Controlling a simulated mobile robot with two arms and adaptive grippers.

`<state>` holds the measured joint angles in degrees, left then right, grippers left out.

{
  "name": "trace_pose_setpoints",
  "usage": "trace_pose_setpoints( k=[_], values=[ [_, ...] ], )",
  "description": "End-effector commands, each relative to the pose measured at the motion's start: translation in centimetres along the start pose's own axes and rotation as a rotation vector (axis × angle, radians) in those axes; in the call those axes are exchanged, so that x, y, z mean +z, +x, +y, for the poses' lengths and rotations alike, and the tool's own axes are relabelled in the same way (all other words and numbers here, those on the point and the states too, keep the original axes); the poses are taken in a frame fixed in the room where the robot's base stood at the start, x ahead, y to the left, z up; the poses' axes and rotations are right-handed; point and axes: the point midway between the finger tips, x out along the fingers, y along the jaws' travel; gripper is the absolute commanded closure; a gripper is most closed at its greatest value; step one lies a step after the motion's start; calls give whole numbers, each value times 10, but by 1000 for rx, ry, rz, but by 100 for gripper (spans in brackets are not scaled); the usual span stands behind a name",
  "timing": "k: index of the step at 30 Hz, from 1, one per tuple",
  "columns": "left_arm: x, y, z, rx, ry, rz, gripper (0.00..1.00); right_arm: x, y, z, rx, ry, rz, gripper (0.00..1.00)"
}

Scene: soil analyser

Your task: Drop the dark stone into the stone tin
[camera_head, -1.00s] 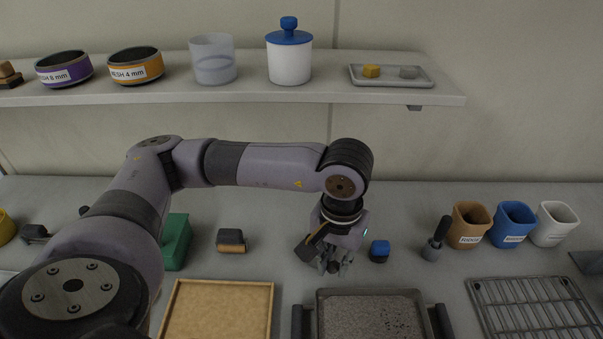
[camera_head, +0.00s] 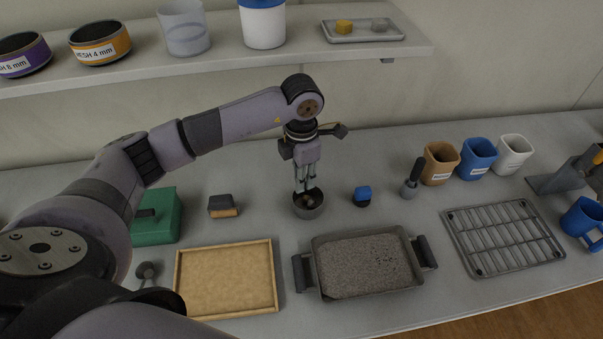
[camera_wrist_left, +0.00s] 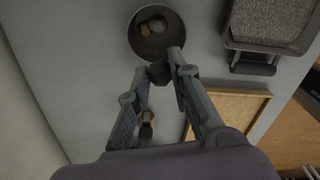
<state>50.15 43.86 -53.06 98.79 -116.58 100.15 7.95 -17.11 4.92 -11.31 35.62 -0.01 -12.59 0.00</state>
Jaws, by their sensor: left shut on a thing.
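The stone tin (camera_head: 308,211) is a round, dark grey open bowl on the bench; it also shows at the top of the left wrist view (camera_wrist_left: 135,42), with some pale and brown stones inside. My left gripper (camera_head: 306,188) points down over the tin in the head view. In the left wrist view its fingers (camera_wrist_left: 160,70) are shut on the dark stone (camera_wrist_left: 159,73), which appears at the tin's near rim. I cannot tell the stone's exact height above the tin. My right gripper is not in view.
The shelf (camera_head: 420,46) is above.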

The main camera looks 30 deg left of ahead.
Motion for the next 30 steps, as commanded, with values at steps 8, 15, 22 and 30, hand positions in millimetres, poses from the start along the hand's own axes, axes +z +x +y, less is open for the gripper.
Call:
trace_pose_setpoints(
  k=[8, 15, 22, 30],
  values=[
    [0, 24, 0, -2, -3, 0, 99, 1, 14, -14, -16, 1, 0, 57],
    [0, 52, 0, -1, 0, 0, 99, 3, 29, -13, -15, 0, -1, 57],
    [0, 59, 0, -1, 0, -1, 99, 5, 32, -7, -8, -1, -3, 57],
    [0, 58, 0, 0, 1, -1, 73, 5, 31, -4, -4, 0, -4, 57]
  ],
)
